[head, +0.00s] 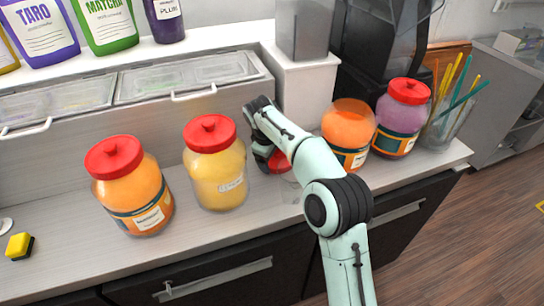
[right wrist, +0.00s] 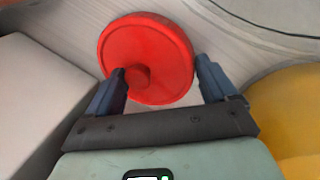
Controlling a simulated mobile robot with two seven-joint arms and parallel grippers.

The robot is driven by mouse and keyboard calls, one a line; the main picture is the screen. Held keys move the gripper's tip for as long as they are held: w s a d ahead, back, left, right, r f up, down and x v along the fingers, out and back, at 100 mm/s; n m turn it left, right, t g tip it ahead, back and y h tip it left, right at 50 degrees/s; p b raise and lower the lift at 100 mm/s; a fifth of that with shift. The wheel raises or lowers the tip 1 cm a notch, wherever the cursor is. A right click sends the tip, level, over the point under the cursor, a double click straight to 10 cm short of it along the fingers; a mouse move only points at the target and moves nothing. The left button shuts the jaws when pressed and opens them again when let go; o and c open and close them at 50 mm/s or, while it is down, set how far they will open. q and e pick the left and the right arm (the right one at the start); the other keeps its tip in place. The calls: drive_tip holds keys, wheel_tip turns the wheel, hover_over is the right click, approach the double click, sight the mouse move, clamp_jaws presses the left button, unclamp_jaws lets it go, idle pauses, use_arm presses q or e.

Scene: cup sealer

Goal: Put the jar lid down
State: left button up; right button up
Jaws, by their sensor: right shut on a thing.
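The red jar lid (head: 280,162) is low over the counter, partly hidden by my right arm in the head view. In the right wrist view the round lid (right wrist: 165,50), with its knob, lies between the fingers of my right gripper (right wrist: 161,72), which is shut on it. The lid looks tilted, and I cannot tell whether it touches the counter. In the head view my right gripper (head: 268,148) is between the yellow jar and the open orange jar (head: 348,128), which has no lid on it. My left gripper is not in view.
Lidded jars stand around: an orange one (head: 140,195), a yellow one (head: 217,170) and a purple one (head: 400,118). A glass of straws (head: 450,120) is at the right. A white-based machine (head: 305,90) stands behind the gripper. The counter front (head: 250,222) is bare.

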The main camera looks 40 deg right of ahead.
drive_tip(key=shift+f, duration=0.1)
drive_tip(key=o, duration=0.8)
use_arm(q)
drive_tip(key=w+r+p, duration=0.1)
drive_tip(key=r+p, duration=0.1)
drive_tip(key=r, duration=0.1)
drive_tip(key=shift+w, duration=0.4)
use_arm(e)
drive_tip(key=v, duration=1.2)
